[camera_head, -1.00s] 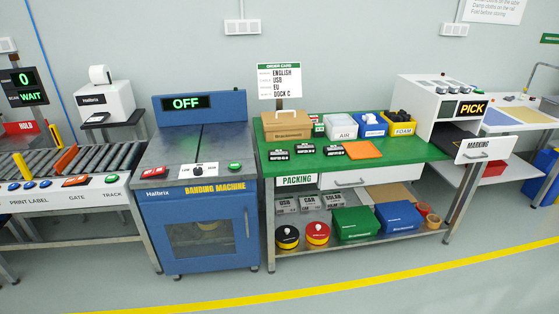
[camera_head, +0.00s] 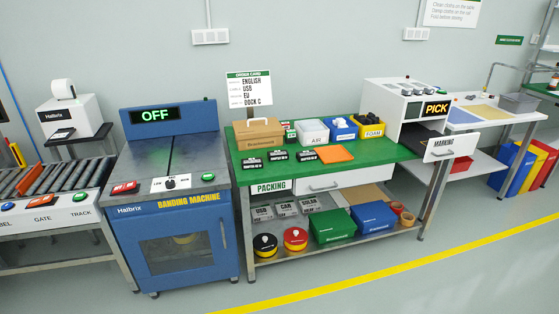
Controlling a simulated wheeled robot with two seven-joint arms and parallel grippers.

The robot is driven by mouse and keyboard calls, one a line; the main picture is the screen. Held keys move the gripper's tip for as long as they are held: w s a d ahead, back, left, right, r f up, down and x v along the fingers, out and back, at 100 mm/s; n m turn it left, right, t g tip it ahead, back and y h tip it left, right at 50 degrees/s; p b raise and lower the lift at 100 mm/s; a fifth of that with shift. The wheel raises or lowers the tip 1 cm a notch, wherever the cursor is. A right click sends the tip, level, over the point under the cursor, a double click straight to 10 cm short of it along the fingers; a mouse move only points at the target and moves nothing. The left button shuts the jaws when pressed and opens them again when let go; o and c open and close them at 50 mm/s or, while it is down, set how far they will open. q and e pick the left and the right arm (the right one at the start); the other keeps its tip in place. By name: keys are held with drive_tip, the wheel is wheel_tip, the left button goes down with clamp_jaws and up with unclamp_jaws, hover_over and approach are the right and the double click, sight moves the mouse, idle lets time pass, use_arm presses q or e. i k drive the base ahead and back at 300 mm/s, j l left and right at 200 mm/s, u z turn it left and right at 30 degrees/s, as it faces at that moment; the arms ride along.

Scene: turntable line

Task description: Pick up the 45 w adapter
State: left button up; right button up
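Several small black adapter boxes with white print lie on the green packing table (camera_head: 385,152), in front of the brown carton. One lies at the left (camera_head: 252,163), one in the middle (camera_head: 279,159) and one at the right (camera_head: 307,155). Their print is too small for me to tell surely which is the 45 W adapter. Neither of my grippers is in view.
A brown carton (camera_head: 258,133), an AIR bin (camera_head: 313,131), a blue bin (camera_head: 341,129) and a yellow FOAM bin (camera_head: 370,126) stand behind the adapters. An orange pad (camera_head: 335,154) lies to their right. The banding machine (camera_head: 180,215) stands left, reading OFF.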

sight(250, 163)
drive_tip(key=i+l+z, duration=0.15)
drive_tip(key=i+l, duration=0.2)
drive_tip(key=l, duration=0.3)
drive_tip(key=i+l+z, duration=0.2)
drive_tip(key=i+l, duration=0.2)
drive_tip(key=l, duration=0.25)
drive_tip(key=i+l+z, duration=0.15)
drive_tip(key=i+l, duration=0.3)
drive_tip(key=l, duration=0.1)
